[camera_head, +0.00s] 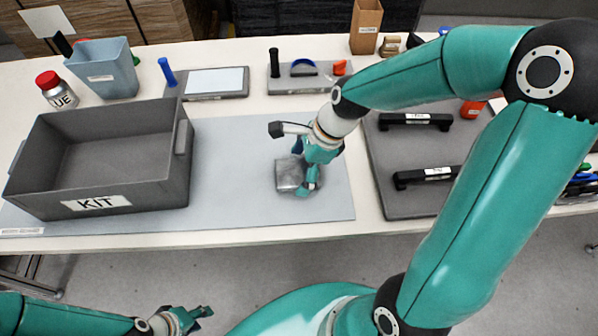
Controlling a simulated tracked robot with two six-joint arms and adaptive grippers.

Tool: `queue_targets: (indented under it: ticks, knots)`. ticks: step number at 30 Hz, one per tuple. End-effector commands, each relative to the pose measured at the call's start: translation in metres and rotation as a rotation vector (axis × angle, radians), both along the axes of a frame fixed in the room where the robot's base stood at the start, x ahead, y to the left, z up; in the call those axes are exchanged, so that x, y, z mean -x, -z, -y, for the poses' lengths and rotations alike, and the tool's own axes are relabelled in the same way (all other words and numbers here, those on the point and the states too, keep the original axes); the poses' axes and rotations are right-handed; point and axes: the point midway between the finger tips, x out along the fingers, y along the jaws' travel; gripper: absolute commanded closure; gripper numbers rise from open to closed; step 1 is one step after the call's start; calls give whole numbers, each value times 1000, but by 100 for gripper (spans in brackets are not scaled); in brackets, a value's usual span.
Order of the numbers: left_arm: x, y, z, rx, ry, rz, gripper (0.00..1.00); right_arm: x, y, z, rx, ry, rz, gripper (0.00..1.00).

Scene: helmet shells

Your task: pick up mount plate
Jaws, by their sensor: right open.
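A silver-grey metallic piece (290,172), which looks like the mount plate, lies on the light grey-blue mat (240,215) near the middle of the table. My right gripper (304,176) reaches down over it from the upper right. Its fingers are open at the right side of the piece and partly hide it. I cannot tell whether they touch it. My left gripper (196,316) is low at the bottom left, in front of the table and away from the piece. I cannot tell whether its fingers are apart.
A grey KIT bin (97,203) stands on the left of the mat. A blue-grey bin (105,70), a red-capped jar (57,92) and two small trays stand behind. A grey board (398,205) with black handles lies right, partly behind my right arm.

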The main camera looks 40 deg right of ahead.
Motion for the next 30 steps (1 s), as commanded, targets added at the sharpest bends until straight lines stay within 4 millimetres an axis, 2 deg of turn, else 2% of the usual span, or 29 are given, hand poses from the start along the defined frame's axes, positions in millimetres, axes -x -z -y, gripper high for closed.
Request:
queue_targets:
  ticks: [20, 23, 30]
  knots:
    - [0, 1, 0, 0, 0, 0, 60, 0, 5, 0, 0, 0, 0, 0]
    - [0, 1, 0, 0, 0, 0, 60, 0, 5, 0, 0, 0, 0, 13]
    - [0, 1, 0, 0, 0, 0, 60, 0, 5, 0, 0, 1, 0, 53]
